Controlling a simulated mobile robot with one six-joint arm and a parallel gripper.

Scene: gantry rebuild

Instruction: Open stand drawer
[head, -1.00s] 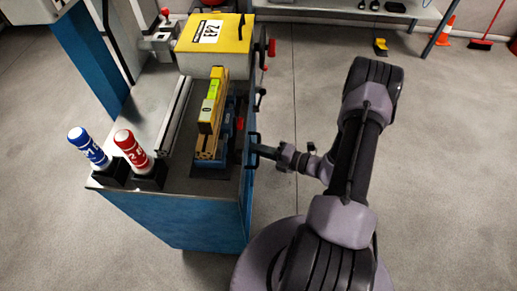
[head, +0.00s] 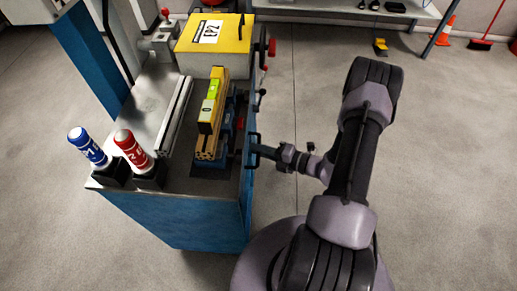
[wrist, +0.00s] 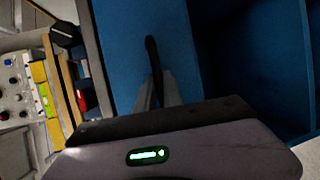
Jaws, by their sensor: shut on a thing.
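The blue stand (head: 185,218) is a machine cabinet with a grey top. A black bar handle (wrist: 152,52) is on a blue panel of it, which I take for the drawer front (wrist: 122,45). My gripper (wrist: 158,92) is shut on this handle, its two fingers meeting at the handle's lower end in the wrist view. In the head view my gripper (head: 257,149) is at the stand's right side, on the handle (head: 251,139). The drawer front is seen edge-on there, and I cannot tell whether it stands out from the stand.
On the stand are a red bottle (head: 132,148), a blue bottle (head: 88,147), a long yellow level (head: 212,105) and a yellow-topped box (head: 212,33). A dark blue recess (wrist: 250,60) shows right of the handle. The floor (head: 440,150) right of my arm is clear.

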